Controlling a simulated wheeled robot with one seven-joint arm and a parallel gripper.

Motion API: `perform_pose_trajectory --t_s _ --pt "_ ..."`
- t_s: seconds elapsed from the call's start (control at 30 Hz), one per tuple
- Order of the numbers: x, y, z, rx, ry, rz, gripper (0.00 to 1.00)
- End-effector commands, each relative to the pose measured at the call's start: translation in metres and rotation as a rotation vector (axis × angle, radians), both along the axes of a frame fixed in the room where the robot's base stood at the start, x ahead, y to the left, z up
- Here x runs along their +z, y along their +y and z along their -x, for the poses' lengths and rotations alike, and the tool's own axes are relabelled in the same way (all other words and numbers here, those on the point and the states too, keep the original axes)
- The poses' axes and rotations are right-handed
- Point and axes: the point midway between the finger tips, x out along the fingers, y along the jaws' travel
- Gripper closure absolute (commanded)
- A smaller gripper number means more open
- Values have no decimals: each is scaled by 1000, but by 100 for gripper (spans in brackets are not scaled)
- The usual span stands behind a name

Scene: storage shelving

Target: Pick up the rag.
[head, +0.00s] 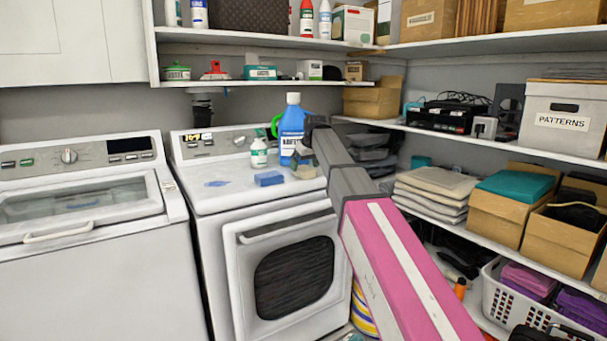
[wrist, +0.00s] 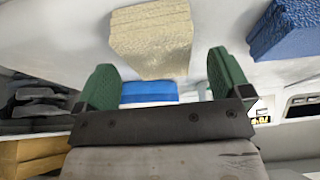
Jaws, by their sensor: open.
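A tan, block-shaped piece with layered edges (wrist: 150,40), like a folded cloth, lies on the white dryer top; it may be the rag. In the head view it (head: 304,173) sits near the dryer's right edge. A similar blue piece (head: 269,178) lies to its left and also shows in the wrist view (wrist: 288,30). My gripper (wrist: 163,75) is open, its two green fingers apart and the tan piece beyond their tips. Nothing is held between them. In the head view my arm hides much of the gripper.
A blue bottle (head: 291,128) stands close behind the gripper, and a small white bottle (head: 259,153) stands left of it. A flat blue patch (head: 215,183) is on the dryer top (head: 230,200). Loaded shelves (head: 470,135) stand close on the right. The dryer's front left is clear.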

Motion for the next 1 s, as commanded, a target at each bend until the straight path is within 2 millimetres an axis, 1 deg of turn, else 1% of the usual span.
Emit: perform_pose_trajectory --t_s 0.03,0.1,0.2,0.87,0.97,1.0 --pt "-8 2 -4 0 2 0 4" --pt "-16 4 -6 0 1 1 4" --pt "-22 5 -8 0 0 0 4" --pt "-26 5 -8 0 0 0 4" --pt "-26 5 -8 0 0 0 34" --pt "-26 5 -8 0 0 0 47"
